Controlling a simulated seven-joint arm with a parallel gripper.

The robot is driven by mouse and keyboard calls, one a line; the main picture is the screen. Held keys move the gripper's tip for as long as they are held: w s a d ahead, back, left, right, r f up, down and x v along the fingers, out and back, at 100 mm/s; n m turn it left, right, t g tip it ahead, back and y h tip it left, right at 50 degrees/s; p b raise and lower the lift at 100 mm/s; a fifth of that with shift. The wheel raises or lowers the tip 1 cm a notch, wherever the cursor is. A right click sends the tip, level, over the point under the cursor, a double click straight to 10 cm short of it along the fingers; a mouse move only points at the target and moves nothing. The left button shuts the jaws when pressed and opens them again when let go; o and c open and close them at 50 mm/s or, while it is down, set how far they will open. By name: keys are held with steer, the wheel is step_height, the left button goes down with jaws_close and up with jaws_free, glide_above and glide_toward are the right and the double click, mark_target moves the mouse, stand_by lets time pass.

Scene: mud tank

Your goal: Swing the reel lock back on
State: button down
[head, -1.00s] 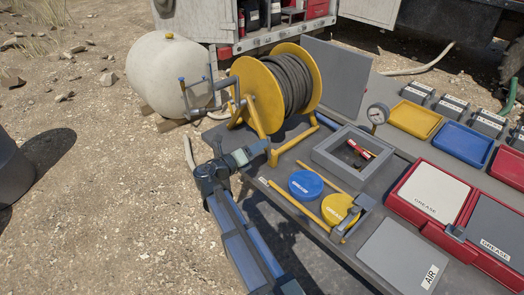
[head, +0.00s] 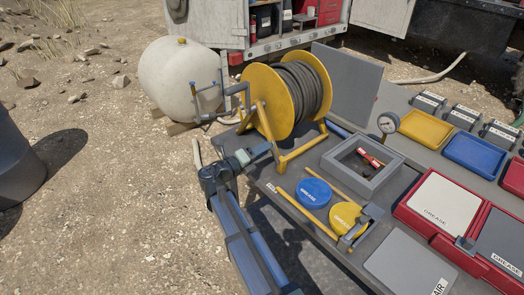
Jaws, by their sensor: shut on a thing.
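The yellow hose reel (head: 262,88), wound with dark hose, stands on its yellow frame at the table's left end. Its crank (head: 196,102) is on the left side. My gripper (head: 266,150) reaches up from below to the near side of the reel frame, by the front yellow leg (head: 281,166). The jaws are shut on a small part there, which I take to be the reel lock. The fingers hide most of it, so its shape and angle cannot be made out.
A blue lid (head: 313,192), a yellow lid (head: 346,217) and a grey open box (head: 362,160) lie to the right of my gripper. A gauge (head: 387,123) stands behind the box. A pale tank (head: 178,75) is at the back left, with open ground in front.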

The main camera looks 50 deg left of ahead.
steer(key=shift+a, duration=0.1)
steer(key=c, duration=0.9)
jaws_free()
steer(key=shift+s, duration=0.1)
steer(key=s, duration=1.3)
steer(key=shift+s, duration=0.35)
